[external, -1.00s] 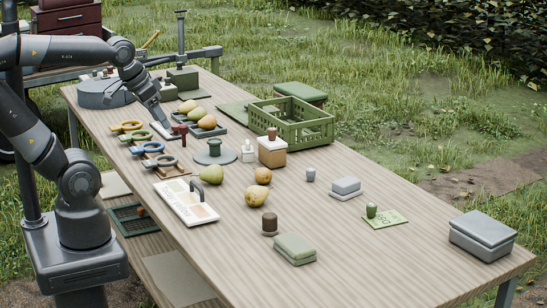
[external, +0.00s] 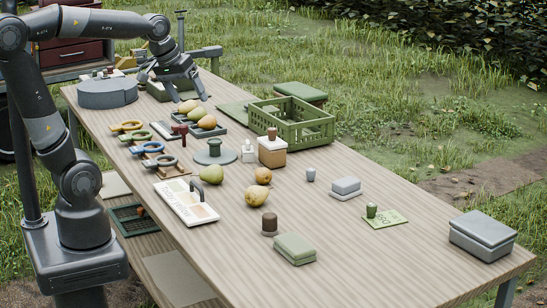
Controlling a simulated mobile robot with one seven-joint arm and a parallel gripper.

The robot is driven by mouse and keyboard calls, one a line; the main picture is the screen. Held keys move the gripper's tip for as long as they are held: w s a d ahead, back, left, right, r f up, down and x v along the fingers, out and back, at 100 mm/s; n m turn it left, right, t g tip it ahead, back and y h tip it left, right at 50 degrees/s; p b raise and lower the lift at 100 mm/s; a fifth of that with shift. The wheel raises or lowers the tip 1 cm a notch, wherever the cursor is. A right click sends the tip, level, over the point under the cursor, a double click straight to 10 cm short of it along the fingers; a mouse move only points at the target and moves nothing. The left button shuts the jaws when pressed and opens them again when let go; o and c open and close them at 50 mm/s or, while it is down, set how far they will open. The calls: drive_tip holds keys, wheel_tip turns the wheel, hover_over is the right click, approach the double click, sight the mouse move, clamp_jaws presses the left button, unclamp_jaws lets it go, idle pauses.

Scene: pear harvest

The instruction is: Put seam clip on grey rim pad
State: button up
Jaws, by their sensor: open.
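My gripper (external: 174,92) is open at the far left end of the table, pointing down with its fingers spread above a dark green box (external: 158,93). Nothing shows between the fingers, but part of the box is hidden behind them. I cannot pick out the seam clip for sure; small items near the gripper are too small or covered. The grey rim pad is also not certain. A round grey drum (external: 106,96) stands left of the gripper, and a flat grey disc with a green knob (external: 214,154) lies nearer the middle.
Pears lie on a dark tray (external: 220,130) just in front of the gripper. Ring-handled tools (external: 150,147) line the near edge. A green crate (external: 290,124) stands at the far edge. A grey box (external: 482,236) sits at the right end. The table's right half has much free room.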

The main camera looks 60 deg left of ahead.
drive_tip(key=w+a+n, duration=0.4)
drive_tip(key=w, duration=0.3)
drive_tip(key=w+a+n, duration=0.4)
drive_tip(key=w, duration=0.3)
drive_tip(key=n+g+h, duration=0.1)
drive_tip(key=n+g, duration=0.1)
drive_tip(key=n, duration=1.6)
hover_over(247, 141)
drive_tip(key=s+a, duration=0.1)
drive_tip(key=s, duration=0.1)
wheel_tip(247, 141, down, 24)
drive_tip(key=x, duration=0.4)
drive_tip(key=shift+w+f, duration=0.15)
drive_tip(key=shift+f, duration=0.1)
drive_tip(key=x, duration=0.5)
drive_tip(key=shift+d+f, duration=0.25)
drive_tip(key=shift+f, duration=0.1)
drive_tip(key=shift+c, duration=0.2)
drive_tip(key=c, duration=1.1)
